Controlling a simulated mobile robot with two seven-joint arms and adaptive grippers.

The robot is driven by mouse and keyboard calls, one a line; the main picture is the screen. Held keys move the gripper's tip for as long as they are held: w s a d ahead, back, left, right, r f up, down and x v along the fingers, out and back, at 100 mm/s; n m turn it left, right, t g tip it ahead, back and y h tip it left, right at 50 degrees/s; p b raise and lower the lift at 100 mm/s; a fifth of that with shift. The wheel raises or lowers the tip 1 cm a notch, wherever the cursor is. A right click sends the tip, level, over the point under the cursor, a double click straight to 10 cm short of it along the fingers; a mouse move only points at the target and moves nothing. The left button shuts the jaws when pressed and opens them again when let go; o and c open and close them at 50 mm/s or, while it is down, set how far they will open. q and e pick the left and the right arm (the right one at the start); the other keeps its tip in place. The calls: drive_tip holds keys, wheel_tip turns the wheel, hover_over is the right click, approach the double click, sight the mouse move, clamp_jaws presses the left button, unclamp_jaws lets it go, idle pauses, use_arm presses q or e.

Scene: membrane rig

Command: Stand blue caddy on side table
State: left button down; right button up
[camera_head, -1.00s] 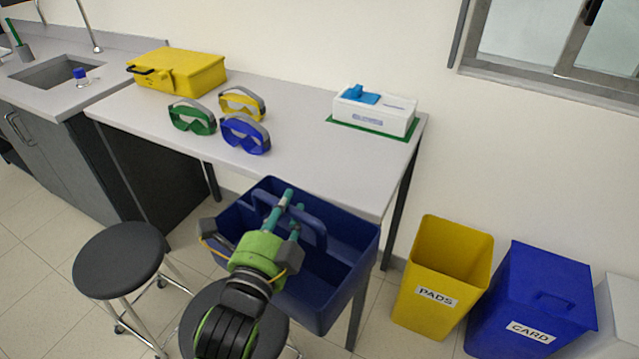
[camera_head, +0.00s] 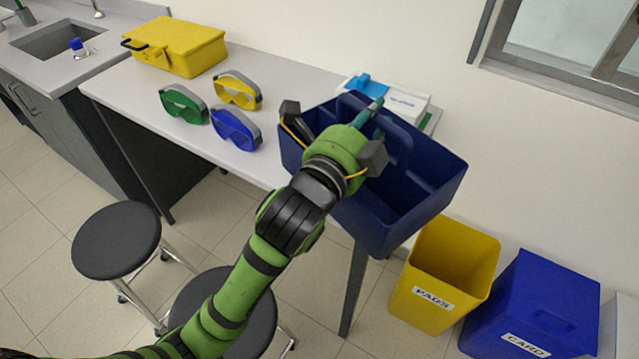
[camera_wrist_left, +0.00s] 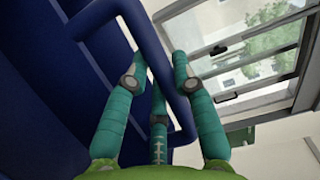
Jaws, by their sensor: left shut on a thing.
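The blue caddy (camera_head: 415,190) is an open two-sided bin with a central handle. It is held up at the right end of the side table (camera_head: 290,88), overlapping the table's front edge in the head view. I cannot tell whether its base touches the table. My left gripper (camera_head: 374,112) is shut on the caddy's handle. In the left wrist view, the teal fingers (camera_wrist_left: 160,85) close around the blue handle bar (camera_wrist_left: 165,75), with the caddy wall (camera_wrist_left: 50,60) at the left. My right gripper is not in view.
Green goggles (camera_head: 184,104), yellow goggles (camera_head: 237,90) and blue goggles (camera_head: 236,128) lie on the table near a yellow case (camera_head: 178,48). A white box (camera_head: 410,104) stands behind the caddy. Below are a yellow bin (camera_head: 445,275), a blue bin (camera_head: 535,305) and two stools (camera_head: 117,240).

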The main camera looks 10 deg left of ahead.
sight(344, 116)
use_arm(q)
drive_tip(key=shift+w+d+r, duration=0.1)
drive_tip(key=shift+w, duration=0.4)
drive_tip(key=a+f, duration=0.1)
drive_tip(key=a, duration=0.1)
drive_tip(key=a+f, duration=0.1)
drive_tip(key=a, duration=0.1)
drive_tip(key=a+f+p, duration=0.1)
drive_tip(key=shift+w+a+f, duration=0.1)
drive_tip(key=shift+w+a, duration=0.1)
drive_tip(key=shift+a, duration=0.2)
drive_tip(key=a+f, duration=0.1)
drive_tip(key=a, duration=0.1)
drive_tip(key=w+a+f, duration=0.1)
drive_tip(key=a+f, duration=0.1)
drive_tip(key=a, duration=0.1)
drive_tip(key=shift+w+a+f+p, duration=0.25)
drive_tip(key=shift+a+p, duration=0.05)
drive_tip(key=shift+p, duration=0.05)
wheel_tip(344, 116, down, 4)
drive_tip(key=shift+r+p, duration=0.1)
drive_tip(key=shift+p, duration=0.25)
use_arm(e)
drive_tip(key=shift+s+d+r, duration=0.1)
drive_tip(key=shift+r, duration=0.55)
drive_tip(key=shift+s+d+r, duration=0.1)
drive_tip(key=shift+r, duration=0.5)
use_arm(q)
drive_tip(key=shift+f, duration=0.2)
